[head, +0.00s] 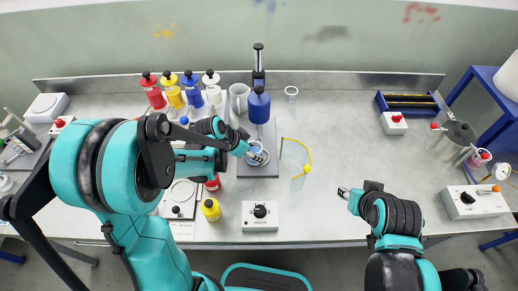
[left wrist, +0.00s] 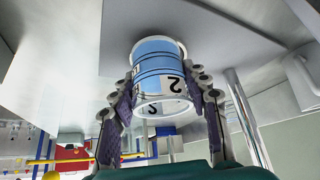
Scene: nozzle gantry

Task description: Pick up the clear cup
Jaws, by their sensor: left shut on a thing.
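A clear cup (head: 259,157) with blue contents is at the grey stand plate of the nozzle gantry, below the blue bottle (head: 259,106). My left gripper (head: 250,152) reaches it from the left. In the left wrist view the clear cup (left wrist: 158,75), with black lines and numerals, sits between the two fingers of my left gripper (left wrist: 165,105), which are shut on its sides. I cannot tell whether the cup touches the plate. My right gripper (head: 343,192) hangs over the front right of the table, away from the cup; its jaws are too small to judge.
Close right of the cup stands a clear panel with a yellow edge (head: 296,160). A control box (head: 260,214) sits in front. Several coloured bottles (head: 172,91) and a grey jug (head: 239,97) stand behind. A small empty glass (head: 291,92) is at the back. The right middle table is clear.

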